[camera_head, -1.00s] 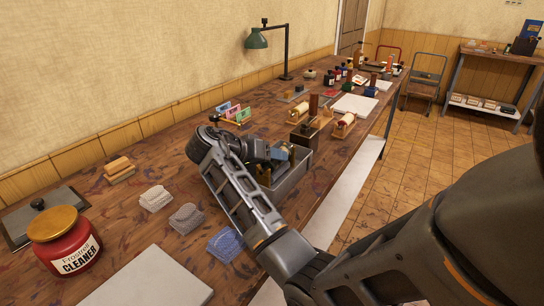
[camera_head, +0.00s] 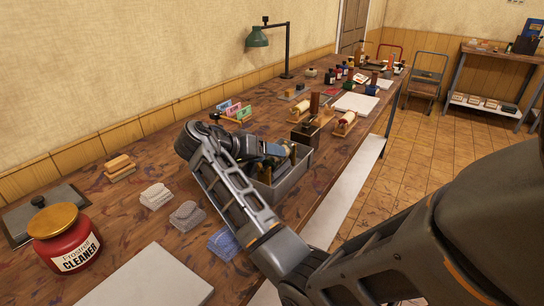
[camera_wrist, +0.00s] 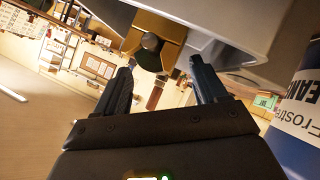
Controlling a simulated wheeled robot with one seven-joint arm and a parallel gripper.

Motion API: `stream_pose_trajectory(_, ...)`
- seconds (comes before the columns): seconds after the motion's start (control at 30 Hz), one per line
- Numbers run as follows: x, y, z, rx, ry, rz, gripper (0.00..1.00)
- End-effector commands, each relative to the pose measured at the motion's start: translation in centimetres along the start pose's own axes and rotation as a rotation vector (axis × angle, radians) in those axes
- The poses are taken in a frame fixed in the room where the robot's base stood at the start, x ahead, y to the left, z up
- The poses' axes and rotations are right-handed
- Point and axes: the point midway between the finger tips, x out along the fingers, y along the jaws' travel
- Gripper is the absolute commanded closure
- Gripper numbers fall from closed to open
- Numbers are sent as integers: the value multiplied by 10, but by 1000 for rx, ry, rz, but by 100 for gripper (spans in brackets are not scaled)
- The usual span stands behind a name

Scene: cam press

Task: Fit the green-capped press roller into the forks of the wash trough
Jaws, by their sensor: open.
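The wash trough (camera_head: 297,178) is an open grey box on the bench, partly hidden behind my arm. My gripper (camera_wrist: 160,70) is open, its two dark fingers apart with nothing between their tips. I cannot tell whether this end belongs to the green-capped roller.
Cream rollers on wooden stands (camera_head: 345,124) and a dark block (camera_head: 304,133) stand beyond the trough. Coloured cards (camera_head: 233,110) stand behind my gripper.

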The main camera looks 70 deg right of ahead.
Motion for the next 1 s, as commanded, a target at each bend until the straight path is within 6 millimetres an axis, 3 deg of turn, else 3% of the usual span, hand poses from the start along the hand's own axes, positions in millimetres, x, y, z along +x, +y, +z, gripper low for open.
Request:
stream_pose_trajectory(0.3, -71, -1, 0, -2, 1, -5, 29)
stream_pose_trajectory(0.6, -92, 0, -1, -1, 1, -3, 29)
stream_pose_trajectory(1.0, -95, 0, 0, -1, 0, -1, 29)
